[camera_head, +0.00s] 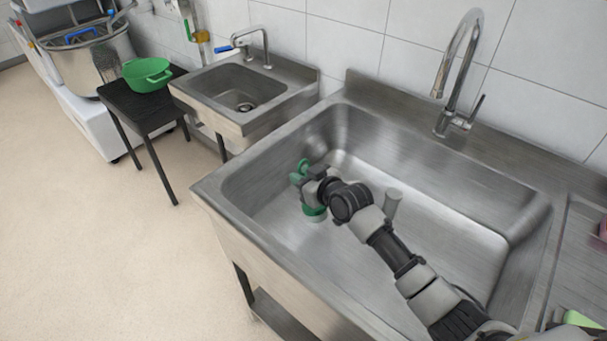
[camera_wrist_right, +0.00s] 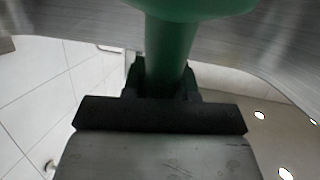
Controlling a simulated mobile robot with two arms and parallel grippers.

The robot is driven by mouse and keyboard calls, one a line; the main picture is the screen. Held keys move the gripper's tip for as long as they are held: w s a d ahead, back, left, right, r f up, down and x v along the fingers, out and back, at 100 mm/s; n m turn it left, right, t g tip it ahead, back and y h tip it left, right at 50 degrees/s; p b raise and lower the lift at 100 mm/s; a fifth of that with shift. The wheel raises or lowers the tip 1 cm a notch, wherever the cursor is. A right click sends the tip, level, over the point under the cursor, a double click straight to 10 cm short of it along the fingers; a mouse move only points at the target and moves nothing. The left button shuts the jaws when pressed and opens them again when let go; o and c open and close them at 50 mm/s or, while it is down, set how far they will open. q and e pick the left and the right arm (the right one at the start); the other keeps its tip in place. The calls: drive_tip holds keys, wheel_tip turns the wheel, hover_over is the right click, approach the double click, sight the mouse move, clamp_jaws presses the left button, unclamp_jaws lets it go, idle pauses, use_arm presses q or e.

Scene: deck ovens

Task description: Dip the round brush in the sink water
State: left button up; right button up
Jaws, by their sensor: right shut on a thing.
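The large steel sink (camera_head: 470,207) fills the middle and right of the head view. My right arm reaches into its basin, and my right gripper (camera_head: 307,183) is low in the basin's left part. The gripper is shut on the green round brush (camera_head: 315,213). The brush's green handle (camera_wrist_right: 168,50) stands between the jaws in the right wrist view, with a wider green part at the top edge. The brush's lower end is near the basin floor; I cannot tell whether it touches the floor or water. No clear water surface shows. My left gripper is not in view.
A tall faucet (camera_head: 458,75) rises behind. A small sink (camera_head: 240,88) and a dark table with a green colander (camera_head: 148,76) are at the left. Open floor lies front left.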

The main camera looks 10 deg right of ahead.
idle(0.6)
wheel_tip(320, 180, up, 17)
drive_tip(key=p, duration=1.6)
drive_tip(key=shift+r, duration=0.2)
idle(1.8)
wheel_tip(320, 180, up, 4)
drive_tip(key=p, duration=0.3)
drive_tip(key=shift+p, duration=0.35)
idle(0.4)
